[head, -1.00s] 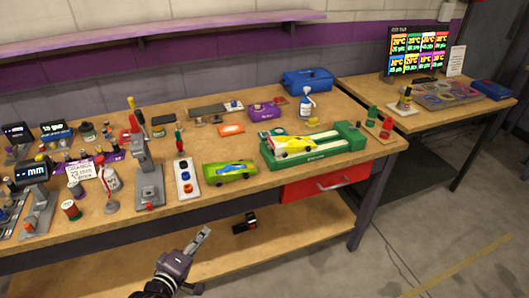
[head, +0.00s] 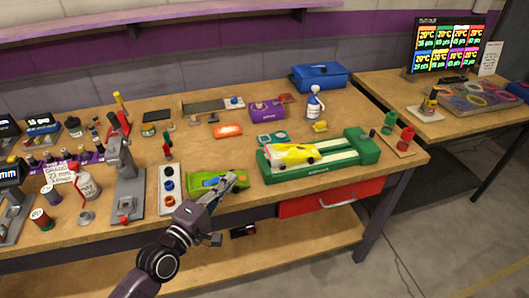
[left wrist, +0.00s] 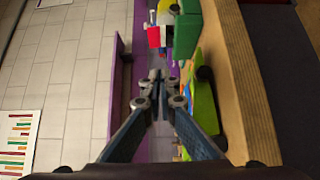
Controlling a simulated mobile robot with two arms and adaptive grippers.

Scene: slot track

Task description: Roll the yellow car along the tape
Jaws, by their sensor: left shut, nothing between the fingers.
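The yellow car (head: 292,154) sits on the green track block (head: 290,176) with pale tape-like strips (head: 340,147), at the track's left end. Part of the green track also shows in the left wrist view (left wrist: 187,35). My left gripper (head: 238,178) is shut and empty, in front of and over the lime-green car (head: 215,180) on the bench, left of the yellow car and apart from it. In the left wrist view the gripper (left wrist: 157,77) has its fingertips together, with the lime-green car (left wrist: 201,95) beside it. My right gripper is not in view.
A grey strip with coloured knobs (head: 168,187) and a grey stand (head: 127,175) are left of the gripper. An orange box (head: 228,131), purple box (head: 266,111) and spray bottle (head: 313,106) stand behind. Red and green pieces (head: 405,137) are right of the track.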

